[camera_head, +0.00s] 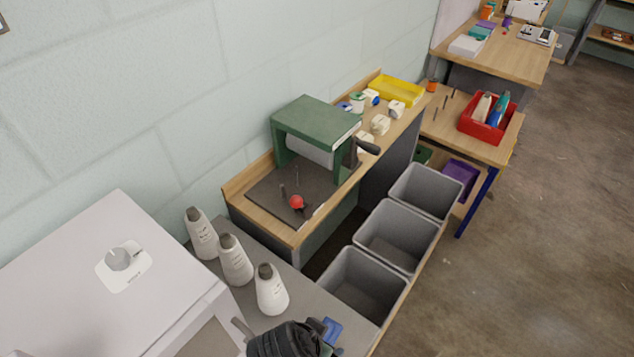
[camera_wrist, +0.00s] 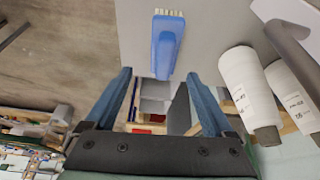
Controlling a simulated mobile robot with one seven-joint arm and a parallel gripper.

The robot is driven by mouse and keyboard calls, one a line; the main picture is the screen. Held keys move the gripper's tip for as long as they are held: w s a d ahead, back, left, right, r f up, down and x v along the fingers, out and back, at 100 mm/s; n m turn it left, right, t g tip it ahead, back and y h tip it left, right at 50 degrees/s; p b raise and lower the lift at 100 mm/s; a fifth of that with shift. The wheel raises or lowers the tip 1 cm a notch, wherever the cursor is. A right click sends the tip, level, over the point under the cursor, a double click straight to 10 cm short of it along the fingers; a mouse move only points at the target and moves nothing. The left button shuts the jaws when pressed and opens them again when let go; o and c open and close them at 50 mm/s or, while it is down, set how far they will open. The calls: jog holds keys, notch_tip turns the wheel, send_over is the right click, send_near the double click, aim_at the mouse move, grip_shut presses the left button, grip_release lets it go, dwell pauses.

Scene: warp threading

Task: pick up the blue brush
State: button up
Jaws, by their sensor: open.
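The blue brush (camera_wrist: 165,50) lies on a grey surface, its pale bristles at the top of the wrist view and its handle pointing toward my gripper. In the head view the brush (camera_head: 332,329) shows at the bottom, close beside my gripper (camera_head: 319,338). In the wrist view my gripper (camera_wrist: 159,76) is open and empty, with its two fingers apart. The handle's end appears between the fingertips in the picture. I cannot tell how far above the brush they are. The arm hides part of the grey surface in the head view.
Several white bottles (camera_head: 236,260) stand on the grey surface (camera_head: 305,290), left of the brush. Grey bins (camera_head: 365,285) stand along its right. A wooden bench (camera_head: 288,233) with a green machine (camera_head: 312,117) is behind. A white table (camera_head: 110,260) is at left.

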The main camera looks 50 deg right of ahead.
jog(key=x, duration=0.3)
jog(key=shift+f, duration=0.2)
jog(key=shift+w+a+p+x, duration=0.15)
jog(key=shift+p+x, duration=0.1)
jog(key=shift+x, duration=1.1)
jog(key=shift+w+a+p+x, duration=0.1)
jog(key=shift+w+p+x, duration=0.1)
jog(key=shift+x, duration=1.2)
jog(key=shift+f, duration=0.1)
grip_shut()
